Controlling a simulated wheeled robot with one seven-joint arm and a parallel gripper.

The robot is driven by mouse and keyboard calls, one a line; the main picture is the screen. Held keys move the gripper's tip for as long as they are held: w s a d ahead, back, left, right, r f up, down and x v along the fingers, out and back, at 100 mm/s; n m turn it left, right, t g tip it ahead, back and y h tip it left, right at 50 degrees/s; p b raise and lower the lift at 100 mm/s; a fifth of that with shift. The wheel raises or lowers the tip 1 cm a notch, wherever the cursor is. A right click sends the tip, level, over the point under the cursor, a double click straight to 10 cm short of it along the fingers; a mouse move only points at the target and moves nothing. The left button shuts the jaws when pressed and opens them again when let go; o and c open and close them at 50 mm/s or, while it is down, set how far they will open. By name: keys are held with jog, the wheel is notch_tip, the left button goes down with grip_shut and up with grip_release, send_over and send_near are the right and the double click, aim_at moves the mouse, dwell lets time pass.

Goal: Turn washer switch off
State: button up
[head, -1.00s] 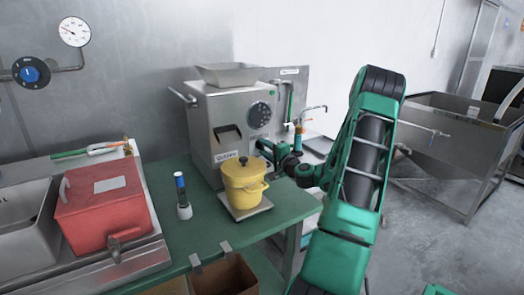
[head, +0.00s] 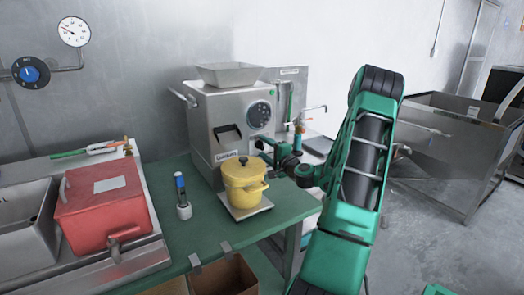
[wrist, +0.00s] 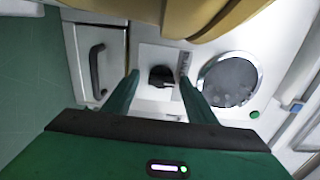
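A black rotary switch (wrist: 161,76) sits on a pale plate on the machine's front in the wrist view. My gripper (wrist: 158,75) is open, with one finger on each side of the switch. A gap shows between the switch and each finger; I cannot tell how far the tips are from the panel. In the head view my gripper (head: 263,148) is at the front of the steel grinder (head: 203,109), just behind and right of the yellow pot. The switch is hidden there.
The yellow pot (head: 243,179) stands close to my gripper and fills the top of the wrist view (wrist: 205,15). A blue-topped bottle (head: 182,200) and a red box (head: 103,207) are to the left. A steel sink (head: 440,140) stands at the right.

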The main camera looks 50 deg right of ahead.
jog(key=v, duration=1)
jog(key=shift+s, duration=0.3)
dwell(0.4)
